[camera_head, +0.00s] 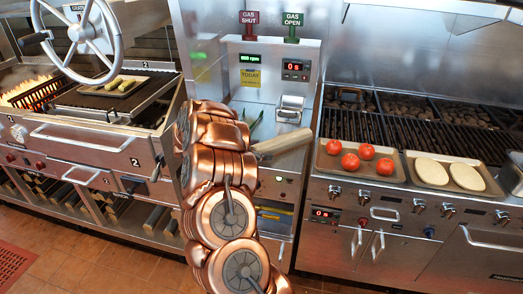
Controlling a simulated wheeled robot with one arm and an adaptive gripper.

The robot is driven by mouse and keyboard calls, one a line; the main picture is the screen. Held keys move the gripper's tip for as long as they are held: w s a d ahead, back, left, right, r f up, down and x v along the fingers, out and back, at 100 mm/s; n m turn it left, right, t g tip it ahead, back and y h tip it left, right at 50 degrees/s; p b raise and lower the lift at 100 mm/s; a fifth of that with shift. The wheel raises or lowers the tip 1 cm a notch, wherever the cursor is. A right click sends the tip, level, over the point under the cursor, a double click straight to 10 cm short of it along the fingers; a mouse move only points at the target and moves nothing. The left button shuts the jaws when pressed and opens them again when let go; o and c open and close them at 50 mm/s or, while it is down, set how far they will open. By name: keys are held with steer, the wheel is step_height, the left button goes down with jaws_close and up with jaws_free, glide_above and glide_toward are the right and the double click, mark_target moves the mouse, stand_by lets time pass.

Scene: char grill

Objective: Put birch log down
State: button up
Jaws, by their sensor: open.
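A pale, log-like cylinder (284,142), likely the birch log, sticks out to the right from behind my copper arm in the middle of the view. It slants slightly upward to the right, in front of the steel control column. Its left end is hidden by my arm, so I cannot tell what it rests on. My gripper is hidden behind my own arm links, and no fingertips show. Whether the gripper touches the log cannot be seen.
At left stands a grill with flames (27,90), a large handwheel (80,40) and wood pieces on lower shelves (105,208). At right, a tray of tomatoes (330,174) and a tray with two pale oval pieces (425,186) sit before a grate (415,133). Tiled floor shows lower left.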

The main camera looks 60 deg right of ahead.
steer(key=shift+r, duration=0.1)
steer(key=b+v, duration=0.3)
steer(key=v, duration=0.9)
